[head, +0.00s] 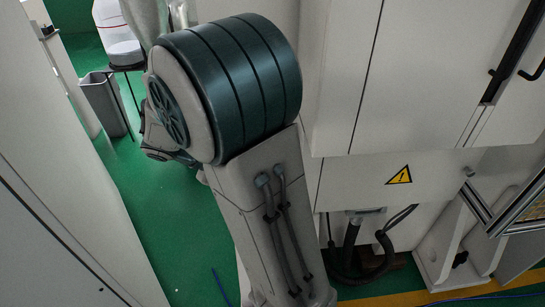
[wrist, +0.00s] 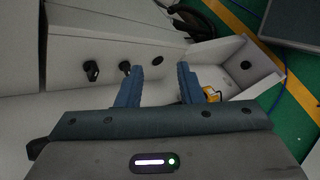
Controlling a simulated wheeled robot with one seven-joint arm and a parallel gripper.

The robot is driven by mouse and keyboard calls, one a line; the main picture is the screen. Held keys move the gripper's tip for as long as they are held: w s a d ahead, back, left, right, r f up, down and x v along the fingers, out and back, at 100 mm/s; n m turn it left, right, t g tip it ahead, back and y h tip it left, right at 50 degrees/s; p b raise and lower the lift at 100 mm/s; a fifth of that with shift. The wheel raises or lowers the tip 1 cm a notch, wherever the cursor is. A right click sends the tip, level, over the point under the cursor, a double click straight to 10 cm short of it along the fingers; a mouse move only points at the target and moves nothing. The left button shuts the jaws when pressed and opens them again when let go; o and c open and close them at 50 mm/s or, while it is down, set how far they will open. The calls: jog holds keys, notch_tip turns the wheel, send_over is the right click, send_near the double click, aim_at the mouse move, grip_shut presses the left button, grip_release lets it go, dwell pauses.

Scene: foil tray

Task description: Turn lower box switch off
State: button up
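I cannot tell which is the lower box switch. My gripper (wrist: 160,70) is open, its two blue-grey fingers spread wide with nothing seen between them. Its left fingertip is close to the right switch in the picture; contact cannot be told. In the head view my arm hides the gripper, and neither switch shows.
A small yellow part (wrist: 212,94) is beside my right finger. White cabinets (head: 415,75) with a warning sign (head: 399,175) and black cables (head: 372,257) stand right of my arm. Green floor (head: 170,215) is clear at left, with a grey bin (head: 103,104) behind.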

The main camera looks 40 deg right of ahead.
jog(key=w+d+f+n+h+b, duration=0.1)
jog(key=w+d+f+h+b, duration=0.1)
jog(key=w+f+h, duration=0.4)
jog(key=w+r+p+x, duration=0.1)
jog(key=x, duration=1.2)
jog(key=shift+w+d+n, duration=0.15)
jog(key=shift+d+n, duration=0.15)
grip_shut()
